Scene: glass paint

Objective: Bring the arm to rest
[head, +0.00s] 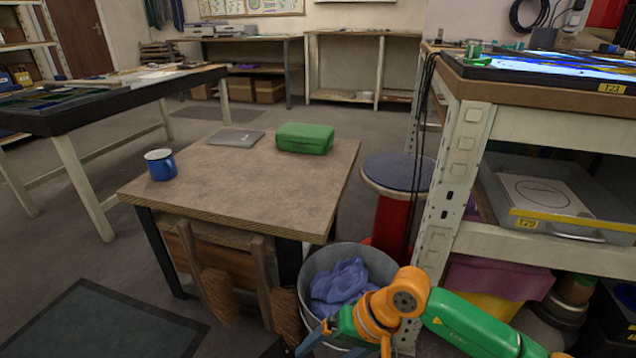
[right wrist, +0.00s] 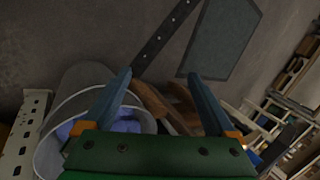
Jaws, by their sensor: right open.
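My right arm (head: 470,322) comes in from the lower right of the head view, green with orange joints. My right gripper (head: 318,338) is low in front of the metal bucket (head: 303,268), partly cut off by the frame edge. In the right wrist view the blue-grey fingers of the right gripper (right wrist: 160,85) stand wide apart with nothing between them. The bucket (right wrist: 50,152) and the blue cloth (head: 342,283) in it lie behind the left finger there. My left gripper is not in view.
A small wooden table (head: 240,180) holds a blue mug (head: 160,165), a green case (head: 305,138) and a grey flat item (head: 235,138). A red stool (head: 392,215) and a heavy shelf unit (head: 452,150) stand close on the right. Floor at left is open.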

